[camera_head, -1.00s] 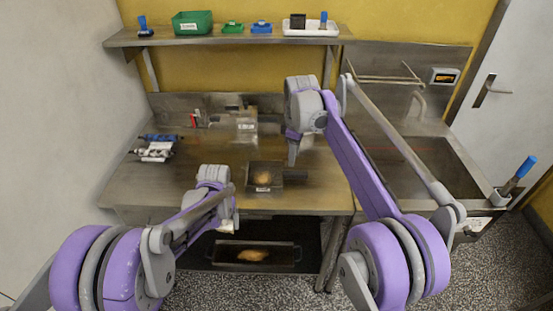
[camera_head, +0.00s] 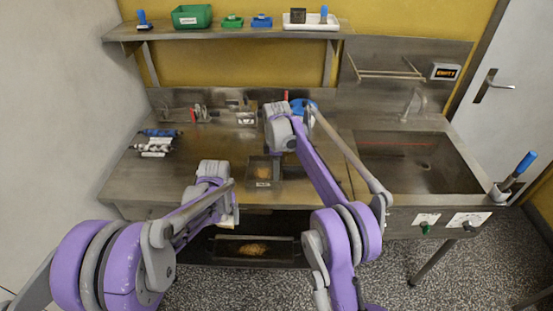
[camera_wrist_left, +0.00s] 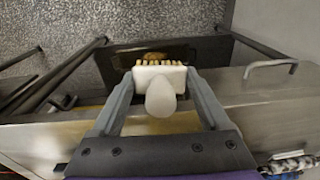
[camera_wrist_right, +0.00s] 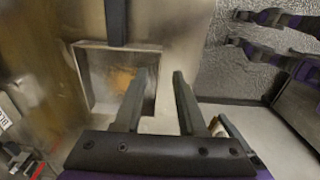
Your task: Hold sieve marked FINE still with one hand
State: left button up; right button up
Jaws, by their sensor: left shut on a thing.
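A square metal sieve (camera_head: 263,185) with a small label and brown crumbs inside sits near the front edge of the steel table; I cannot read the label. In the right wrist view the sieve (camera_wrist_right: 150,105) lies just beyond the fingertips. My right gripper (camera_wrist_right: 160,78) is open and empty, close to the sieve; in the head view its fingers are mostly hidden by the wrist. My left gripper (camera_wrist_left: 158,82) is shut on a white brush (camera_wrist_left: 160,72) with tan bristles. It holds the brush in front of the table edge, left of the sieve.
A dark tray (camera_head: 223,247) with brown crumbs stands below the table. Blue and white rollers (camera_head: 155,143) lie at the table's left. Small items stand along the back. A sink (camera_head: 420,165) is at the right. A shelf (camera_head: 220,32) holds bins above.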

jog(key=shift+f, duration=2.4)
grip_shut()
